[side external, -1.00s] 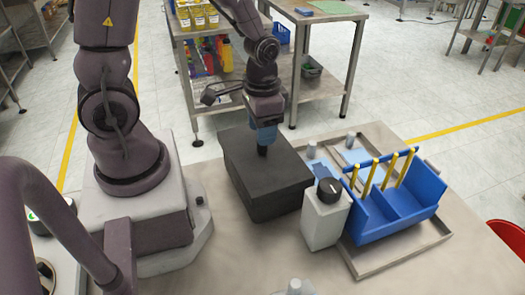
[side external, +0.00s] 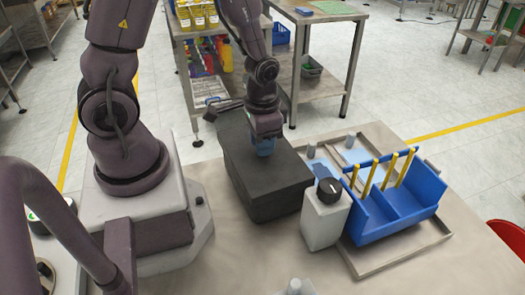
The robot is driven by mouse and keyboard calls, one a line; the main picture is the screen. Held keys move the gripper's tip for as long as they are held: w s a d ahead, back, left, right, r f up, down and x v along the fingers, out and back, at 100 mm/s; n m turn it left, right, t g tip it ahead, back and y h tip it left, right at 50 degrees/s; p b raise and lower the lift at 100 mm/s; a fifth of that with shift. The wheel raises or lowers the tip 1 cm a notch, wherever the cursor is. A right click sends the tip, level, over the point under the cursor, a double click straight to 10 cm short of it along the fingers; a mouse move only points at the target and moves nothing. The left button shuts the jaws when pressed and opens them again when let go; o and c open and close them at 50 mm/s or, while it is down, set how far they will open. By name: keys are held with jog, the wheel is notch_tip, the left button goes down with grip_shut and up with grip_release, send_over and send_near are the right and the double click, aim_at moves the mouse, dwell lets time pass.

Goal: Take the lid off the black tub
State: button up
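The black tub (side external: 268,205) stands on the table to the right of my arm's base, in the side external view. Its flat dark top (side external: 240,150) looks closed. Tub and lid are the same dark colour, so I cannot make out the seam between them. My gripper (side external: 265,150) points down over the middle of this top, with its blue part very close to it. The fingertips and any handle beneath them are hidden, so I cannot tell whether it is open or shut, or touching.
A grey-white box with a black knob (side external: 325,212) stands close to the tub's right. The table front is mostly clear.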

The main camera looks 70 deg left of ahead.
jog(key=shift+r, duration=3.55)
